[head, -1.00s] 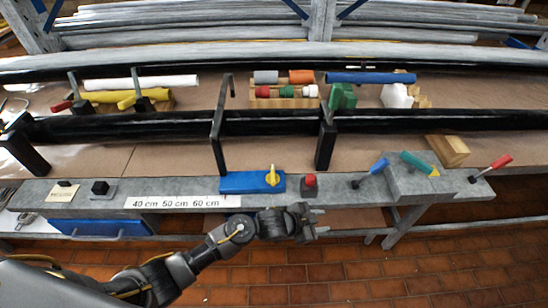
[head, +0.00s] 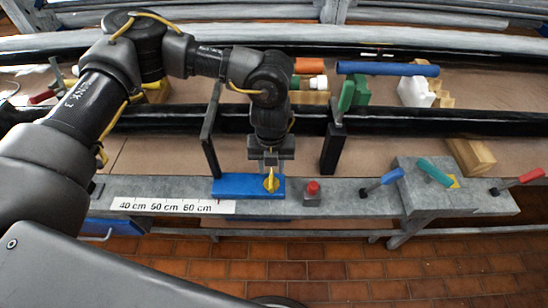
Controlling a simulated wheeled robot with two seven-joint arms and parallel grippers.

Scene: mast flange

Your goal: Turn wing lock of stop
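The stop is a blue block (head: 232,187) on the grey front rail, with a yellow wing lock (head: 271,183) at its right end. The wing stands upright, its narrow part up. My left gripper (head: 271,168) points down directly above and behind the wing lock. Its fingers look apart, with the wing's top at or just below their tips. I cannot tell whether they touch it. The blue block's left part shows clear of the gripper. My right gripper is not in view.
A white scale strip (head: 172,206) lies left of the stop. A red button (head: 313,188) sits close on its right. Blue (head: 385,181), teal (head: 428,168) and red (head: 520,182) handled levers stand further right. A black upright post (head: 211,130) rises behind the stop.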

